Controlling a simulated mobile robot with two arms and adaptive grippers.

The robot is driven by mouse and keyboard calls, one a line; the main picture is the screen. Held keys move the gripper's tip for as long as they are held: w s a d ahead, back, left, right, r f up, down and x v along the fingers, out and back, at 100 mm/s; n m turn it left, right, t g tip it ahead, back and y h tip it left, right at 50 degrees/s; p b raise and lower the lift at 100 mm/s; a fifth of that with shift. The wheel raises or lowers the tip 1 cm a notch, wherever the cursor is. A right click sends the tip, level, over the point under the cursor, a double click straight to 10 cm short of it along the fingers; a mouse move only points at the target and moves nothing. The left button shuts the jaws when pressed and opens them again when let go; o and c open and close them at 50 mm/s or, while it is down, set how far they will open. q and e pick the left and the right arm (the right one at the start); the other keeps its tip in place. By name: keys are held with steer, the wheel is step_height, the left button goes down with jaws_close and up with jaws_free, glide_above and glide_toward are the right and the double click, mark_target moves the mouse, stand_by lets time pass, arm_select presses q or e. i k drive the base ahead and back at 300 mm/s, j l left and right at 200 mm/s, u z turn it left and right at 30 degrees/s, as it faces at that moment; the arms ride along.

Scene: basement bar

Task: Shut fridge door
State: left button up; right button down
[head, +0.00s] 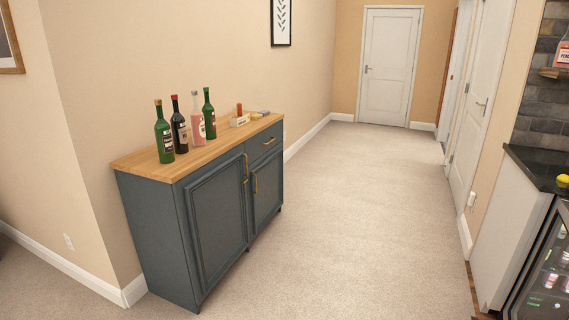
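A glass-fronted bar fridge (545,280) with a dark frame stands at the bottom right edge of the head view, under a dark countertop. Bottles or cans show inside it through the glass or opening. Most of the fridge is cut off by the picture's edge, so I cannot tell how far its door stands open. Neither of my grippers is in view.
A dark blue sideboard (215,215) with a wooden top stands against the left wall, holding several bottles (164,133) and a small box (240,119). Carpeted floor (350,220) is clear between it and the white counter side (512,225). A white door (388,70) closes the far end.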

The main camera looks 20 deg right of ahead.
mark_target(558, 216)
steer(key=z, duration=0.45)
steer(key=i+z, duration=0.1)
steer(key=z, duration=0.85)
steer(key=i+z, duration=0.1)
steer(key=z, duration=0.85)
steer(key=i+j, duration=0.05)
